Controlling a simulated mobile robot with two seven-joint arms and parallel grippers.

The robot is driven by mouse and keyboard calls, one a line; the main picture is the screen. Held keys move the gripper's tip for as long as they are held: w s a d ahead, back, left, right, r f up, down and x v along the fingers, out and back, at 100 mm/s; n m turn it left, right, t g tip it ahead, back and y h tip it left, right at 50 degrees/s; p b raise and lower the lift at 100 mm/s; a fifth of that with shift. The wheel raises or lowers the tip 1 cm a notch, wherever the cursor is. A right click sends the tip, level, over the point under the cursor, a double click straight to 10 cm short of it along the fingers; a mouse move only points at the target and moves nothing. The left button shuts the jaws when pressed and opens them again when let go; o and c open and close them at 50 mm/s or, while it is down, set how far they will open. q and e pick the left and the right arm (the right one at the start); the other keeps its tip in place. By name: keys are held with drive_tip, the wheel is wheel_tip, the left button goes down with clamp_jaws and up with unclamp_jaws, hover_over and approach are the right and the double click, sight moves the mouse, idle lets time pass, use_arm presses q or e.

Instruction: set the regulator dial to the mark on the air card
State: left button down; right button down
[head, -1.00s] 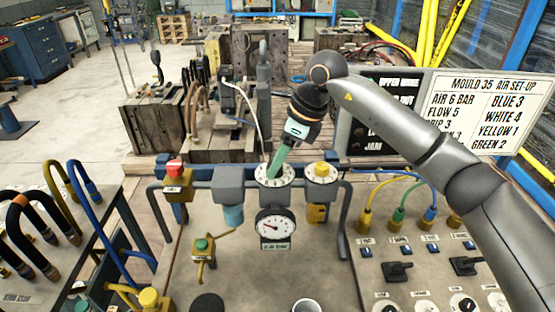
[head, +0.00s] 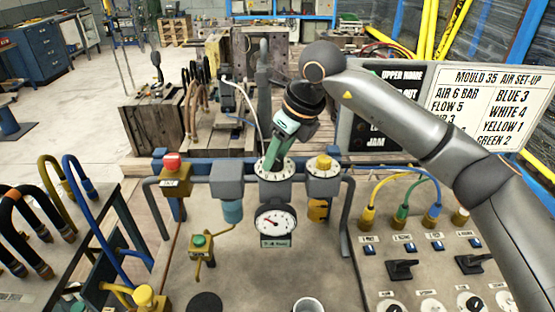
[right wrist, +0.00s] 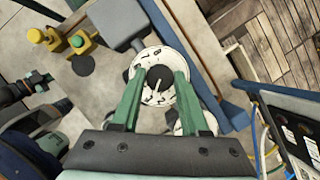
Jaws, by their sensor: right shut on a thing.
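The regulator dial (head: 287,168) has a white numbered face on the pipe rail above the bench. In the right wrist view, its dark knob (right wrist: 159,78) with a pale pointer line sits between the green fingers. My right gripper (head: 269,166) reaches down from the upper right and is shut on the knob; it also shows in the right wrist view (right wrist: 158,76). The dial's numbers are too small to read surely. The air card (head: 485,105) at the right reads "AIR 6 BAR" and "FLOW 5"; my right arm hides part of it. My left gripper is out of view.
A round gauge (head: 276,221) hangs below the dial, its needle toward the upper left. A second dial with a yellow knob (head: 323,163) stands close on the right. A red button box (head: 174,176) is left. Coloured hoses (head: 407,200) and switches are at right.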

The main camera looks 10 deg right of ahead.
drive_tip(key=m+h+b, duration=0.1)
drive_tip(key=m, duration=0.1)
drive_tip(key=m+t+h+b, duration=0.1)
drive_tip(key=m+b, duration=0.1)
drive_tip(key=m, duration=0.1)
drive_tip(key=shift+a+f+m, duration=0.1)
drive_tip(key=shift+a+m, duration=0.05)
drive_tip(key=shift+m, duration=0.15)
drive_tip(key=m+h+b, duration=0.2)
drive_tip(key=m, duration=0.3)
drive_tip(key=shift+a+b, duration=0.15)
drive_tip(key=shift+b, duration=0.2)
drive_tip(key=m+h, duration=0.1)
drive_tip(key=m, duration=0.3)
drive_tip(key=shift+a+g+b, duration=0.1)
drive_tip(key=shift+g+b, duration=0.2)
drive_tip(key=shift+m+g+h, duration=0.3)
drive_tip(key=shift+m+h, duration=0.2)
drive_tip(key=shift+m, duration=0.6)
drive_tip(key=shift+m+h+p, duration=0.3)
drive_tip(key=shift+m, duration=0.6)
drive_tip(key=shift+g, duration=0.4)
drive_tip(key=shift+c, duration=2.1)
unclamp_jaws()
drive_tip(key=shift+r, duration=0.2)
